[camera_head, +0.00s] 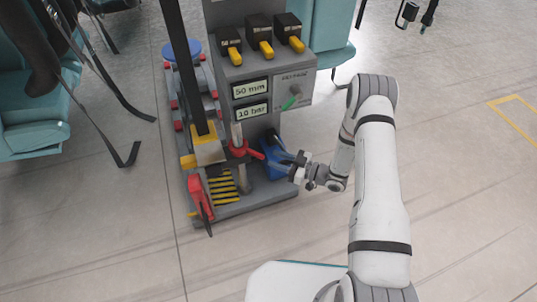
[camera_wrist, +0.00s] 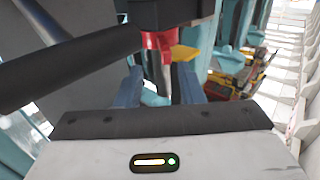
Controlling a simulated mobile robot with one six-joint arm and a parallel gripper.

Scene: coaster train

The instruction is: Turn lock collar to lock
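A red collar (camera_head: 240,150) with short arms sits around a vertical grey rod on the machine, below the "10 bar" sign. My gripper (camera_head: 280,157) reaches in from the right, with its blue fingers close to the collar's right-hand arm. In the wrist view, the two fingers of my gripper (camera_wrist: 159,80) stand apart. The red part of the collar (camera_wrist: 161,42) shows ahead of and between them, under a dark block. Gaps seem to remain on both sides, and I cannot tell whether either finger touches it.
A dark bar (camera_wrist: 70,65) crosses the left of the wrist view. Teal seats stand behind. The floor (camera_head: 460,150) at right is clear.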

